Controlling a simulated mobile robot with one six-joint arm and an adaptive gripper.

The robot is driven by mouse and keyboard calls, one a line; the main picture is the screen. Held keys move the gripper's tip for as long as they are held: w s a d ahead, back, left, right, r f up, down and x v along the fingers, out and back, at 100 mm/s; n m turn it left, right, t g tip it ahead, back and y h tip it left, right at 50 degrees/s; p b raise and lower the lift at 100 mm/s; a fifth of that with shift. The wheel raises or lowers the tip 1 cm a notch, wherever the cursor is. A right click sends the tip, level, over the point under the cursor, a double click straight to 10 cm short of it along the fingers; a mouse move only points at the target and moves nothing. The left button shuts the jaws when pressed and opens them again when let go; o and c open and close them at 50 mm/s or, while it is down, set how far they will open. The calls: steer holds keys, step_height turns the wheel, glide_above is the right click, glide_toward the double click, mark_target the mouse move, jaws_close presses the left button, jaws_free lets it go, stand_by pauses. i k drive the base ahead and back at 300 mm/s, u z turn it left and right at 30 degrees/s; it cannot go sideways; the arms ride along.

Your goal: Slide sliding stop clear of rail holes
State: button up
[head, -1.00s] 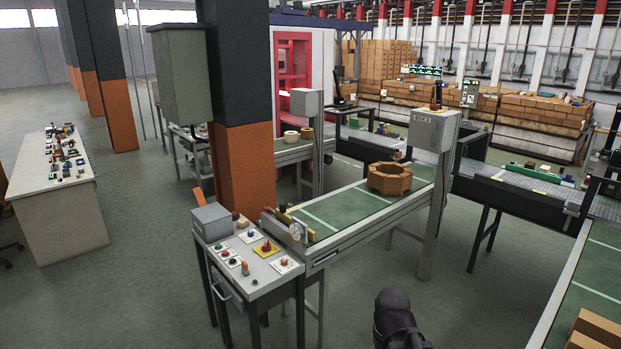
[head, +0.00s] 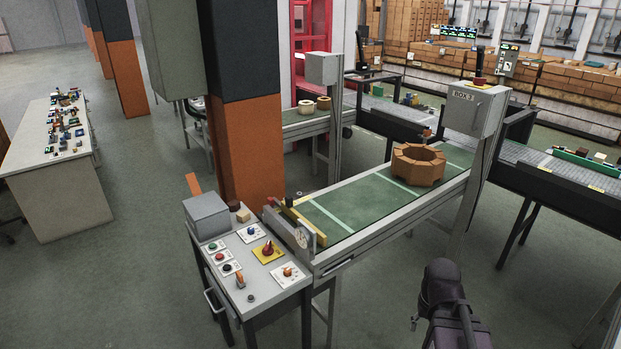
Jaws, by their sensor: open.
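A yellow bar (head: 301,221) lies across the near end of the green conveyor (head: 345,212); it may be the sliding stop, but I cannot tell for sure. A grey plate with a round white dial (head: 300,238) stands beside it at the conveyor's end. The conveyor's pale side rail (head: 385,230) runs away to the upper right. Any holes in the rail are too small to make out. Part of my dark arm shows at the bottom right, apart from the conveyor. My gripper's fingers do not show.
A control desk (head: 250,270) with buttons and a red knob stands at the conveyor's near end. An orange and black pillar (head: 250,150) rises behind it. A brown brick ring (head: 418,166) sits on the belt. A post with a grey box (head: 476,110) stands beside the conveyor. Floor at front is open.

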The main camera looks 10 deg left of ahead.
mark_target(286, 207)
steer(key=u, duration=0.2)
steer(key=i, duration=1)
steer(key=u, duration=0.5)
steer(key=i, duration=0.65)
steer(key=u, duration=0.3)
